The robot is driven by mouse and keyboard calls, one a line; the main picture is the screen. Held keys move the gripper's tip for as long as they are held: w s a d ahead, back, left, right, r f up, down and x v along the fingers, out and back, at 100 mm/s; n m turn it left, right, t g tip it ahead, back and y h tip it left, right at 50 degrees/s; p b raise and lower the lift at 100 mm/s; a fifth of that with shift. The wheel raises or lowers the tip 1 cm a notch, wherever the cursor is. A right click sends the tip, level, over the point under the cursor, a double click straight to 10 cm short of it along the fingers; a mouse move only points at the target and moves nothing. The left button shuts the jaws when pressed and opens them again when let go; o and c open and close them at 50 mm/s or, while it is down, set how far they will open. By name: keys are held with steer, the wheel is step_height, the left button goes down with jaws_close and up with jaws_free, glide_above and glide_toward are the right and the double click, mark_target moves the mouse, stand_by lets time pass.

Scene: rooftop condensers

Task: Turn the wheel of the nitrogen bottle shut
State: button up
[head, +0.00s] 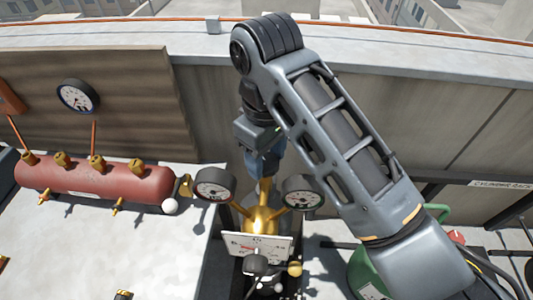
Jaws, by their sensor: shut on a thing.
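My gripper (264,177) points down at the top of a brass valve fitting (261,215) in the middle of the head view. It is shut on the top of this fitting, where the wheel would sit. The wheel itself is hidden by the fingers, so its turn cannot be read. Two round gauges, left (214,184) and right (302,191), flank the fitting. A white plate with a red mark (272,245) and a black knob (256,263) are in front of it. The bottle body below is mostly hidden.
A red horizontal tank (95,182) with brass valves lies on a pale surface at the left. A round gauge (77,96) is on the panel behind it. A green cylinder (366,268) stands close at the right, partly behind my arm, near a cylinder rack label (502,184).

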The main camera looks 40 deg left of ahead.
mark_target(266, 162)
steer(key=m, duration=0.3)
steer(key=shift+m, duration=2.3)
steer(key=o, duration=1)
steer(key=shift+o, duration=0.2)
steer(key=shift+r, duration=3.95)
